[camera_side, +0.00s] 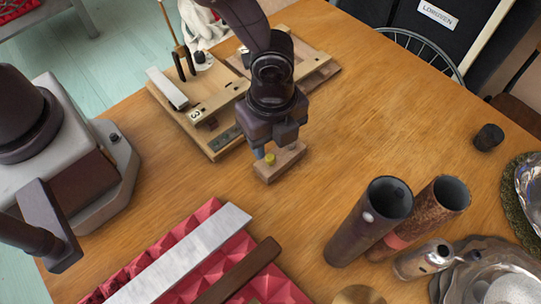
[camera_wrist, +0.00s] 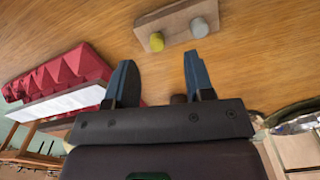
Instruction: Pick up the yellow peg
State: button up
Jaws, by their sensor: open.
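The yellow peg (camera_side: 270,159) stands upright on a small wooden block (camera_side: 283,165) on the table. The wrist view shows the yellow peg (camera_wrist: 156,42) at the left end of the block (camera_wrist: 176,26), with a grey peg (camera_wrist: 200,27) at its right end. My gripper (camera_side: 272,150) is over the block in the side view, close to the yellow peg. In the wrist view my gripper (camera_wrist: 158,62) is open and empty, its two blue-grey fingers apart. Both pegs lie beyond the fingertips there. The grey peg is not clearly visible in the side view.
A wooden frame (camera_side: 215,105) lies behind the block. Red foam (camera_side: 210,210) carrying a metal bar (camera_side: 180,258) and a dark wooden bar (camera_side: 238,272) is in front. Upright tubes (camera_side: 362,228) and metal dishes (camera_side: 498,285) stand at right.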

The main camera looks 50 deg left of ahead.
aim_at(270, 157)
jog(key=f, duration=0.5)
jog(key=shift+s+f, duration=0.15)
jog(key=shift+s, duration=0.05)
grip_shut()
